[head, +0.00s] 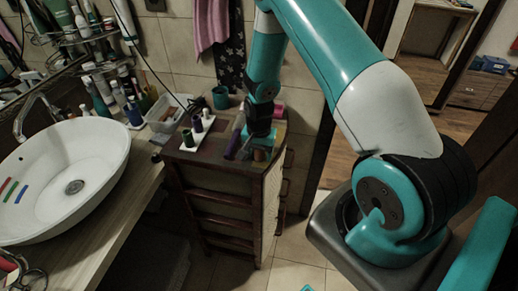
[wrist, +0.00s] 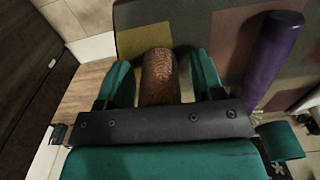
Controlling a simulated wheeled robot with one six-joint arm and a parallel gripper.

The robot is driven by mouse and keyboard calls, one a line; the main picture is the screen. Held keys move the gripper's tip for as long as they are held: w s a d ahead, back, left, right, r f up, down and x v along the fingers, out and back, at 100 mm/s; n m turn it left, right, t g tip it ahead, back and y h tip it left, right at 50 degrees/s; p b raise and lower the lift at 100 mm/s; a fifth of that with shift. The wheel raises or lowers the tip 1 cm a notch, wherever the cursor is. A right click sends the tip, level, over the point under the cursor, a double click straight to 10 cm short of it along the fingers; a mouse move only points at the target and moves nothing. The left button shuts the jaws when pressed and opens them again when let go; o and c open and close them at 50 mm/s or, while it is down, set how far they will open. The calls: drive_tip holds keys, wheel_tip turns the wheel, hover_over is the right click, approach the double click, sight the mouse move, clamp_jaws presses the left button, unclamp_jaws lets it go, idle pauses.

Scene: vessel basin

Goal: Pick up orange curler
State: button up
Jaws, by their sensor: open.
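The orange curler (wrist: 160,76), brownish orange with a rough surface, lies between the two fingers of my gripper (wrist: 161,82) in the wrist view. The fingers are open, with a gap on each side of the curler. Its near end is hidden behind the gripper's dark crossbar. In the head view my gripper (head: 257,143) is low over the top of the small cabinet (head: 175,156), and the curler (head: 260,155) shows small and dim beneath it.
A purple cylinder (wrist: 271,58) lies just right of the gripper in the wrist view. A white tray (head: 190,147) holds several curlers on the cabinet. A teal cup (head: 220,97) stands behind it. The white basin (head: 100,165) is at the left.

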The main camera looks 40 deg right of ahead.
drive_tip(key=c, duration=1)
